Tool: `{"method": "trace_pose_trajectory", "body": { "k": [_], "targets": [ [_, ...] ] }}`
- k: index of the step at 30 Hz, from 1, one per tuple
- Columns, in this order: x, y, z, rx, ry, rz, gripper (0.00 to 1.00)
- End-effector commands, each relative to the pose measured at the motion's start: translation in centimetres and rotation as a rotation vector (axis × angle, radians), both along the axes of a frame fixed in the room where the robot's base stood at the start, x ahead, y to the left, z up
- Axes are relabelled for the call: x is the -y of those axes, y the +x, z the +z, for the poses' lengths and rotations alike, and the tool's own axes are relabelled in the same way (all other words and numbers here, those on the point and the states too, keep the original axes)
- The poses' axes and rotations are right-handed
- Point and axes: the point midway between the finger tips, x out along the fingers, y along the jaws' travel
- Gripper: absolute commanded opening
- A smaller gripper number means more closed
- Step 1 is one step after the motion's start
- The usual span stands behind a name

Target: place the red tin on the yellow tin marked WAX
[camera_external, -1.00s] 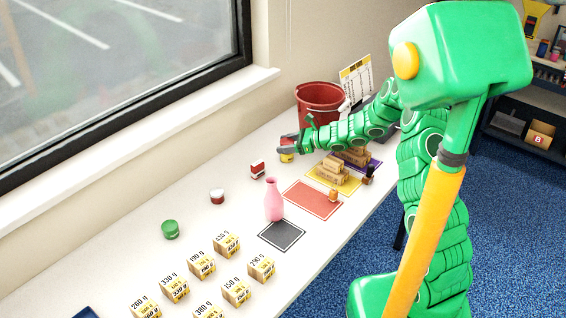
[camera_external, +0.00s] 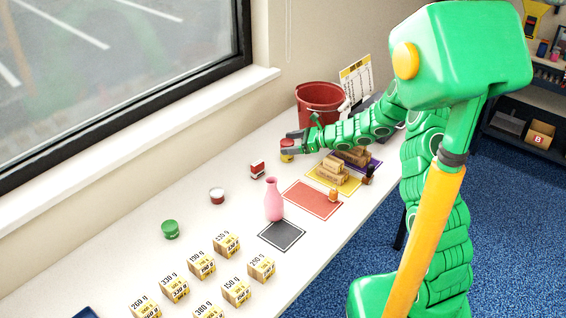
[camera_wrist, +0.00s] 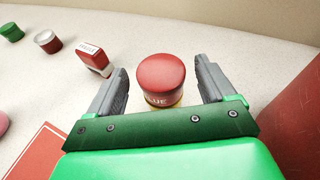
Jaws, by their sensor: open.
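The red tin (camera_wrist: 161,76), with a pale band reading "UE" at its lower edge, stands upright on the yellow tin (camera_wrist: 166,105). Only a thin yellow edge shows beneath it in the wrist view. In the external view the red tin (camera_external: 287,144) sits over the yellow tin (camera_external: 287,157), at the window side of the table. No WAX lettering can be read. My gripper (camera_wrist: 161,82) is open, with one finger on each side of the red tin and a visible gap to both. It also shows in the external view (camera_external: 291,139).
A red bucket (camera_external: 318,104) stands close behind my gripper. A red and white block marked FRAGILE (camera_wrist: 95,60), a white-banded tin (camera_wrist: 47,41) and a green tin (camera_wrist: 11,32) stand leftward. A pink vase (camera_external: 274,201) and stacked cartons (camera_external: 333,171) are nearer the front.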

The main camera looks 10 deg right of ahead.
Motion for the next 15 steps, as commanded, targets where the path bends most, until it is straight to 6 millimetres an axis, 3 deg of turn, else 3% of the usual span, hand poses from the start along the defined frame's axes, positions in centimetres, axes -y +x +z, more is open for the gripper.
{"method": "trace_pose_trajectory", "body": {
  "k": [15],
  "targets": [
    [7.1, -2.4, 2.6, 0.002, 0.000, -0.002, 0.83]
  ]
}}
